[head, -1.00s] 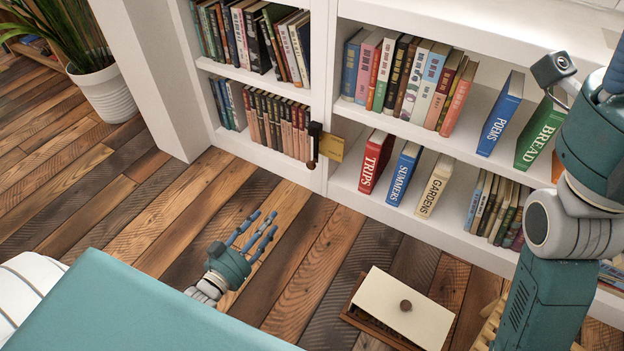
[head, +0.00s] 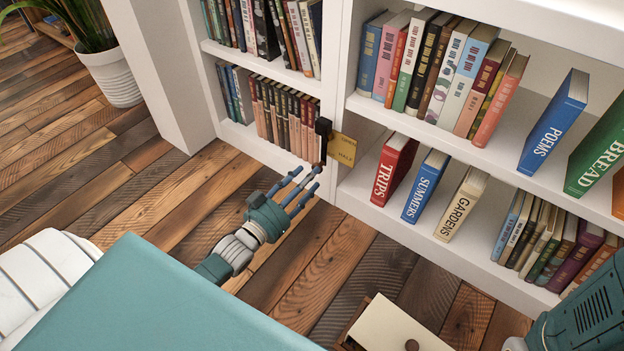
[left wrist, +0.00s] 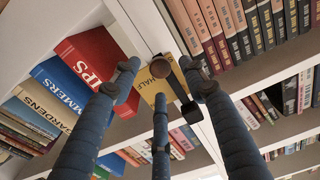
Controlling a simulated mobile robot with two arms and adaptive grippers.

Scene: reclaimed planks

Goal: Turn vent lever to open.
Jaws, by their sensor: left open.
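The vent lever (head: 322,129) is a black bar with a brown round part at one end, on the white upright between the two bookcase bays. In the left wrist view the lever (left wrist: 185,100) shows beside the fingers. A yellow label plate (head: 342,149) sits right of it; the word HALF is readable on this plate (left wrist: 152,82) in the wrist view. My left gripper (head: 304,181) is open, its blue fingers pointing up at the lever from just below. In the wrist view its fingers (left wrist: 163,84) spread around the lever area; contact cannot be told. My right gripper is out of view.
Shelves of books flank the upright, with the red TRIPS book (head: 393,169) and blue SUMMERS book (head: 425,186) close on the right. A box with a cream lid (head: 400,328) lies on the plank floor. A potted plant (head: 112,75) stands far left.

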